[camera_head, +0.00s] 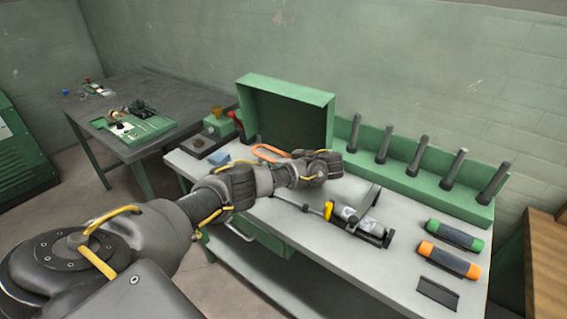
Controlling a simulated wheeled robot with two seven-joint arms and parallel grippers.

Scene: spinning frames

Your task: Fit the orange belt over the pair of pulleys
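The orange belt (267,153) is a thin elongated loop lying towards the back of the light bench, in front of the open green box. Its right end is close to my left arm. My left gripper (335,164) is over the bench, to the right of the belt, with its fingers pointing away and right. The fingers are too small and dark to tell if they are open or shut. I cannot clearly pick out the pulleys. A dark fixture with a pale roller (355,220) stands in front of the gripper. My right gripper is out of view.
A green rack (425,184) with several upright dark rods runs along the back. Cylinders with green (455,235) and orange (450,259) ends lie at the right. A blue block (219,158) is at the left. The bench front between fixture and cylinders is clear.

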